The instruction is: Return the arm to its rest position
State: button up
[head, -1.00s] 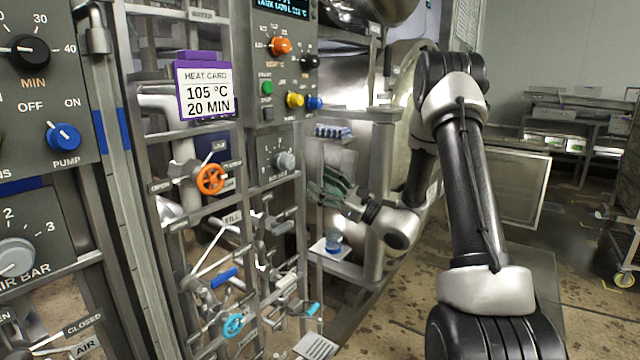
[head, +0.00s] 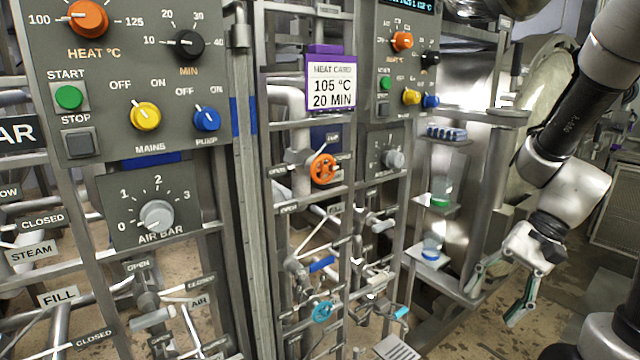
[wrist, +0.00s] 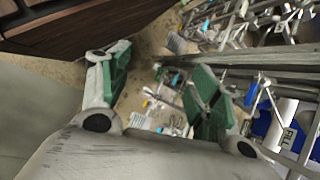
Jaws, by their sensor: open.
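My gripper (head: 500,293) is at the lower right of the head view, at the end of my bent arm. Its two green-padded fingers are spread apart with nothing between them. It hangs in free air in front of the steel stand, to the right of the small shelves. In the wrist view my gripper (wrist: 160,95) shows both fingers open, with floor and pipework behind them.
The control panel (head: 190,60) with knobs and buttons fills the left. A heat card (head: 331,85) reads 105 °C, 20 MIN. An orange valve wheel (head: 323,169) and a blue one (head: 323,312) sit on the pipe frame. A shelf (head: 428,258) holds a blue-based clear container.

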jog(key=s+d+r+n+t+h, duration=0.2)
jog(key=r+n+t+h, duration=0.1)
jog(key=r, duration=0.3)
jog(key=s+d+r+n+t+h, duration=0.2)
jog(key=d+r+n+t+h, duration=0.1)
jog(key=r, duration=0.4)
jog(key=shift+s+d+n+h, duration=0.3)
jog(key=shift+n+h, duration=0.1)
jog(key=shift+n, duration=0.4)
jog(key=shift+o, duration=0.2)
